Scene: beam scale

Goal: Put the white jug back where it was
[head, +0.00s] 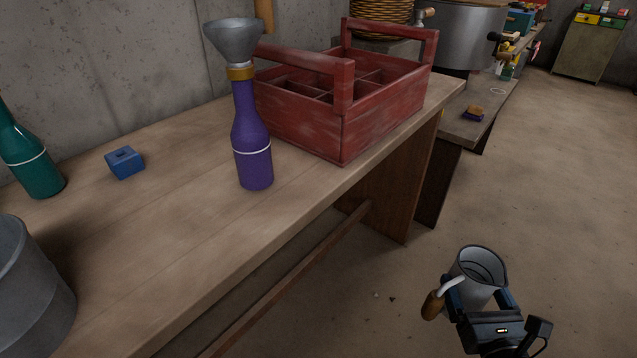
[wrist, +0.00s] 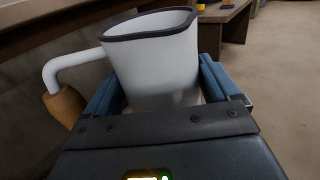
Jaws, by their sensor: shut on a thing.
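The white jug (head: 478,272) is held in my gripper (head: 482,298) at the lower right of the head view, out over the floor and clear of the bench. The jug looks upright, with its open mouth up and its brown-gripped handle to the left. In the wrist view the jug (wrist: 155,62) fills the space between the two blue fingers of my gripper (wrist: 160,92), which are shut on its body. Its lower part is hidden behind the gripper. The inside shows only in part, and I cannot tell whether it holds anything.
The wooden bench (head: 190,235) carries a purple bottle (head: 252,145) with a grey funnel (head: 234,42) on top, a red crate (head: 300,122), a teal bottle (head: 30,160), a blue block (head: 125,163) and a grey metal vessel (head: 30,290). A further bench (head: 455,130) holds a large pot (head: 465,35). Floor at right is clear.

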